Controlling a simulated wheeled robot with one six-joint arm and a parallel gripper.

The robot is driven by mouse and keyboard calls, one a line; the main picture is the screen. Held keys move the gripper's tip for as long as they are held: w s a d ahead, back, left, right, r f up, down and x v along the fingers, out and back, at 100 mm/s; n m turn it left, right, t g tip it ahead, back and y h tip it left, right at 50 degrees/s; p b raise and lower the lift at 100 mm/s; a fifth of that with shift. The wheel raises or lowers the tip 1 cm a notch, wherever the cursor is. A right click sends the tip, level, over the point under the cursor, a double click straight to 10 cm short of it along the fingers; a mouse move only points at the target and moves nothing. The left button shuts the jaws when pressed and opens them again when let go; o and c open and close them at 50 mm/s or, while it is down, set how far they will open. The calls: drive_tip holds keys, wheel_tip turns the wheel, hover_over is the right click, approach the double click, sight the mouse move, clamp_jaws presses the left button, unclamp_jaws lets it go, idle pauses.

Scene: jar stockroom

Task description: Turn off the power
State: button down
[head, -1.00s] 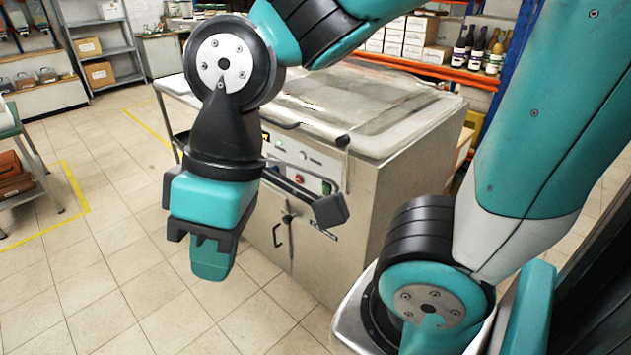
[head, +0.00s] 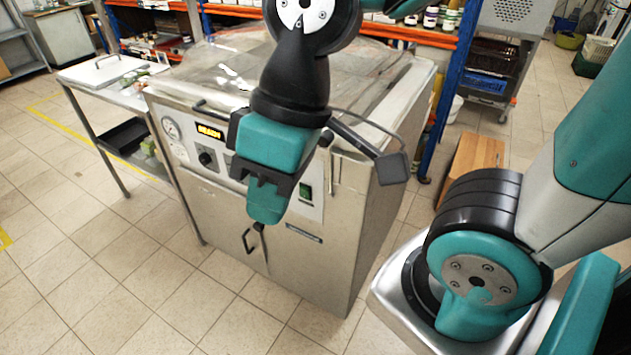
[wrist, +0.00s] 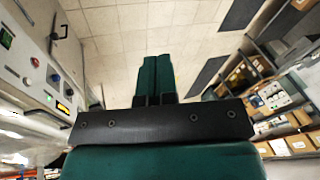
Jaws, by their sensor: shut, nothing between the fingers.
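A steel machine (head: 330,255) with a clear cover stands ahead. Its front panel holds a gauge (head: 171,129), a lit orange display (head: 210,131), a black knob (head: 206,158) and a green switch (head: 305,191). My gripper (head: 265,215) points down and hides the panel's middle in the head view. It is shut and empty. In the wrist view its fingers (wrist: 155,72) are together, and the panel lies to the left, apart from them. That view also shows a red control (wrist: 34,62) and the green switch (wrist: 6,38). The switch's position is too small to read.
A steel side table (head: 125,92) adjoins the machine's left side. A blue and orange rack (head: 447,95) stands behind it, with a wooden box (head: 470,160) to the right. The tiled floor (head: 110,265) in front is clear.

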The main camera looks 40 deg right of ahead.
sight(300, 192)
drive_tip(key=w+d+f+m+h+b, duration=0.1)
drive_tip(key=w+d+f+h+b, duration=0.2)
drive_tip(key=w+f, duration=0.5)
drive_tip(key=w+d+f+m+t+h+b, duration=0.1)
drive_tip(key=w+d+f+h+b, duration=0.2)
drive_tip(key=w+d+f+b, duration=0.3)
drive_tip(key=w+d+f+m+h+b, duration=0.1)
drive_tip(key=w+d+f+b, duration=0.3)
drive_tip(key=w+d+f, duration=0.4)
drive_tip(key=w+f+h, duration=0.1)
drive_tip(key=w+f, duration=0.2)
drive_tip(key=f, duration=0.2)
drive_tip(key=shift+w+f+t+h+b, duration=0.2)
drive_tip(key=shift+w+t+h+b, duration=0.1)
drive_tip(key=shift+t+h+b, duration=0.1)
drive_tip(key=shift+f, duration=0.1)
drive_tip(key=shift+w+d+f+p, duration=0.3)
drive_tip(key=shift+w+d+f, duration=0.15)
drive_tip(key=shift+d+f, duration=0.9)
drive_tip(key=shift+w+d+f+p, duration=0.25)
drive_tip(key=shift+w+d+f, duration=0.2)
drive_tip(key=shift+d+f, duration=0.9)
drive_tip(key=shift+w+d+f+p, duration=0.3)
drive_tip(key=shift+w+d+f, duration=0.15)
drive_tip(key=shift+d+f, duration=0.9)
drive_tip(key=shift+a+f, duration=0.1)
drive_tip(key=shift+a, duration=0.15)
